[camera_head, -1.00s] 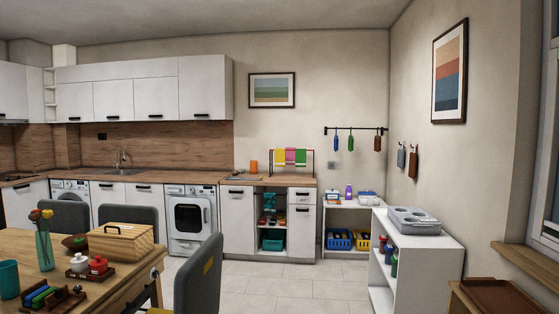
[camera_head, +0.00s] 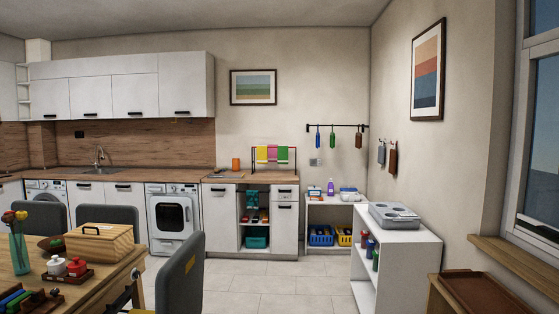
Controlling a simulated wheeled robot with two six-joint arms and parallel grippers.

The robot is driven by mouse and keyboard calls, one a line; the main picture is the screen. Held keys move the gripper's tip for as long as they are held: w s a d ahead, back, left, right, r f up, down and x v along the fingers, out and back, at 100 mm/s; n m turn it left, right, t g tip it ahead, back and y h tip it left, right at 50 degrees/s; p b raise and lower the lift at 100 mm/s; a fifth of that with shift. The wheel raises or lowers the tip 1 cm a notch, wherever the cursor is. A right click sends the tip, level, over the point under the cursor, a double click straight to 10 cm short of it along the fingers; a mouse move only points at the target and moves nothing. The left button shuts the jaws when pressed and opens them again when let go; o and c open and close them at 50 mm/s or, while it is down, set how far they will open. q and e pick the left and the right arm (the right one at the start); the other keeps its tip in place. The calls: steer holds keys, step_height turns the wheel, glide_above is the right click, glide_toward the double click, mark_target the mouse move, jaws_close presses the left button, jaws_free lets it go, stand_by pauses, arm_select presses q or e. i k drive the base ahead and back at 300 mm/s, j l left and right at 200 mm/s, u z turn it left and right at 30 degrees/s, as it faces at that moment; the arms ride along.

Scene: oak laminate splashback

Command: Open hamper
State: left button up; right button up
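I cannot make out a thing that is surely the hamper. A lidded wooden box (camera_head: 104,242) with a dark handle on top stands on the dining table at the left, and its lid looks shut. White cabinet doors and drawers with black handles line the back wall, among them a drawer front (camera_head: 285,192) at the right end of the counter; they look shut. Neither of my grippers is in view.
The wooden dining table (camera_head: 112,285) and a grey chair (camera_head: 182,280) fill the lower left. A white shelf unit (camera_head: 415,262) stands right of centre. A brown tray (camera_head: 488,293) lies at the bottom right. Tiled floor (camera_head: 265,290) is clear between the chair and shelf unit.

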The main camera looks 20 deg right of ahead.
mark_target(219, 200)
steer(key=i+l+z, duration=0.2)
steer(key=i, duration=0.25)
steer(key=i+z, duration=0.2)
steer(key=i, duration=0.2)
steer(key=i+z, duration=0.15)
steer(key=i, duration=1.3)
steer(key=i+l, duration=0.1)
steer(key=i, duration=4.5)
